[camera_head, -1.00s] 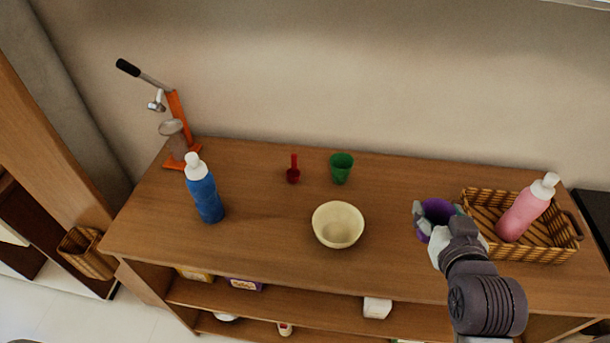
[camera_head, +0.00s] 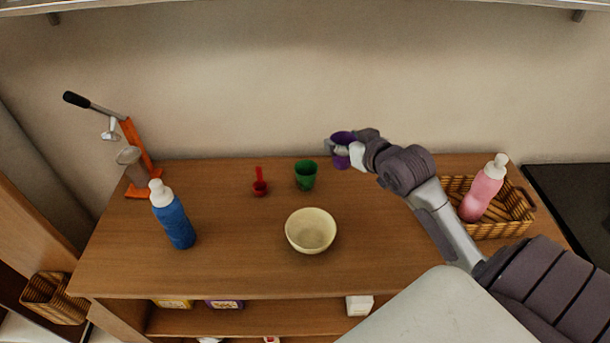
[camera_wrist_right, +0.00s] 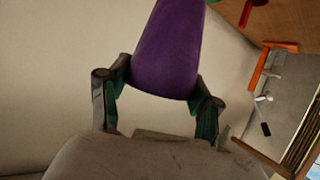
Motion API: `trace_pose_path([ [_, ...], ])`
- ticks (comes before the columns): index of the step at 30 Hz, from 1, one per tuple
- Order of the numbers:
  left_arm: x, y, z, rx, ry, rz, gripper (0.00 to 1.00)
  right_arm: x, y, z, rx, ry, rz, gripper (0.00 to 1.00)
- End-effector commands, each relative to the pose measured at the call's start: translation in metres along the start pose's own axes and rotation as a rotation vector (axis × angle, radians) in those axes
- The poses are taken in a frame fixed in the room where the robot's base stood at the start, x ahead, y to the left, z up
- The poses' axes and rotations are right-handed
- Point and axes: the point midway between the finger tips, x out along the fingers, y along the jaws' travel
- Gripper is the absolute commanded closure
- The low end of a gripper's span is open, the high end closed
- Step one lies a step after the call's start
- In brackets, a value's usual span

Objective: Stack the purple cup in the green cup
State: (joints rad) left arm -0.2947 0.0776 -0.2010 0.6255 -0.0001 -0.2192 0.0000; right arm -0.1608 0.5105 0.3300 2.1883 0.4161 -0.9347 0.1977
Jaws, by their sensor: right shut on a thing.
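The green cup (camera_head: 306,175) stands upright on the wooden counter, behind the cream bowl. A sliver of green, likely this cup, shows at the top edge of the right wrist view (camera_wrist_right: 257,2). My right gripper (camera_head: 342,150) is shut on the purple cup (camera_head: 342,137) and holds it up, to the right of the green cup in the head view and apart from it. In the right wrist view the purple cup (camera_wrist_right: 167,55) sits between the two fingers. My left gripper is in neither view.
A cream bowl (camera_head: 311,231) stands in front of the green cup, and a red scoop (camera_head: 260,184) lies left of it. A blue bottle (camera_head: 173,216) and orange press (camera_head: 137,150) are at the left. A pink bottle (camera_head: 481,190) sits in the wicker basket (camera_head: 513,226) at the right.

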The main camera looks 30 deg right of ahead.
Motion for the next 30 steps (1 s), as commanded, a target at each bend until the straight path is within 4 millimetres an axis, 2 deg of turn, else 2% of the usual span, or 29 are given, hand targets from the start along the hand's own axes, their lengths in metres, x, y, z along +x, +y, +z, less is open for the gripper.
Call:
trace_pose_path([
  [9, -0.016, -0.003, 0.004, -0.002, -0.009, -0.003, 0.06, 0.073, -0.030, 0.011, 0.003, -0.002, -0.003, 0.68],
  [15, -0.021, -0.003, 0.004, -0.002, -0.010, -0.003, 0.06, 0.108, -0.043, 0.020, 0.002, -0.001, -0.001, 0.68],
  [20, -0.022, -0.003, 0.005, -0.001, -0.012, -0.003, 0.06, 0.118, -0.047, 0.025, -0.001, -0.002, -0.001, 0.68],
  [26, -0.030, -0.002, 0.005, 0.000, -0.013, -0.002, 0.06, 0.129, -0.047, 0.052, -0.001, -0.005, -0.001, 0.68],
  [30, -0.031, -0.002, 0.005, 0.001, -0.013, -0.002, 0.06, 0.132, -0.047, 0.060, -0.002, -0.001, -0.001, 0.68],
])
